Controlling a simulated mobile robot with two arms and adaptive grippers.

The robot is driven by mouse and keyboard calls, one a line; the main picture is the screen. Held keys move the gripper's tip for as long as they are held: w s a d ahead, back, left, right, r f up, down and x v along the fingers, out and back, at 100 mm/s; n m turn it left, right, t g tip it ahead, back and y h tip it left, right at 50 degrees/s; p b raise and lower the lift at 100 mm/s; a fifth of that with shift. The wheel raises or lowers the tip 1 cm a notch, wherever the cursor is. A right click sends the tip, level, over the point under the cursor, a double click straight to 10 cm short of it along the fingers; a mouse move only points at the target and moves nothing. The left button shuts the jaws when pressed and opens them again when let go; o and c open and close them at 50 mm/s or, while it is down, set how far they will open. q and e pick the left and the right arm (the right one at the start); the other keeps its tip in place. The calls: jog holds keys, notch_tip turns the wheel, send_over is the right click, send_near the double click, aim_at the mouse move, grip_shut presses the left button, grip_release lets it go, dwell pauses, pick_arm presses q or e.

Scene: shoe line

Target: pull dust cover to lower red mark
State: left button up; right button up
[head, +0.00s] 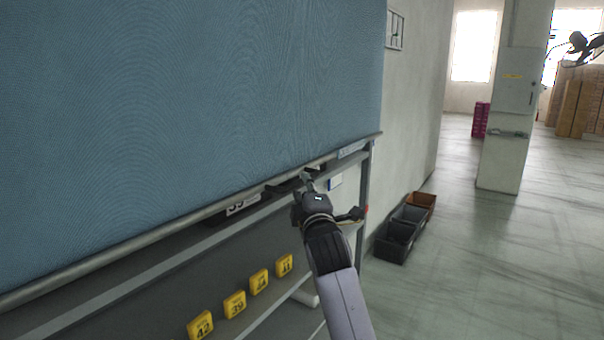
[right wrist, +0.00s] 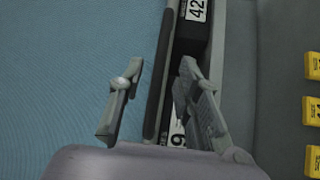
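The blue dust cover (head: 190,90) hangs down over a rack, with a grey bar (head: 130,247) along its lower edge. In the right wrist view the cover (right wrist: 60,70) fills the left side. My right gripper (head: 306,178) is at the bar near its right end. In the right wrist view the right gripper (right wrist: 160,100) is open, its fingers apart on either side of the cover's edge strip; I cannot tell whether either finger touches it. A small red mark (head: 366,209) shows on the rack's right post, below the bar. My left gripper is out of view.
Yellow number tags (head: 235,304) line a lower shelf edge of the rack. Dark boxes with white labels (right wrist: 196,10) sit behind the cover's edge. Bins (head: 396,236) stand on the floor right of the rack. Open floor lies further right, near a pillar (head: 515,110).

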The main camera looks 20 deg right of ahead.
jog(key=shift+w+d+r+p, duration=0.15)
jog(key=shift+w+p, duration=0.25)
jog(key=shift+w, duration=0.75)
jog(key=shift+w+d+r+p, duration=0.15)
jog(key=shift+w+p, duration=0.2)
jog(key=shift+w, duration=0.8)
jog(key=shift+c, duration=0.5)
grip_shut()
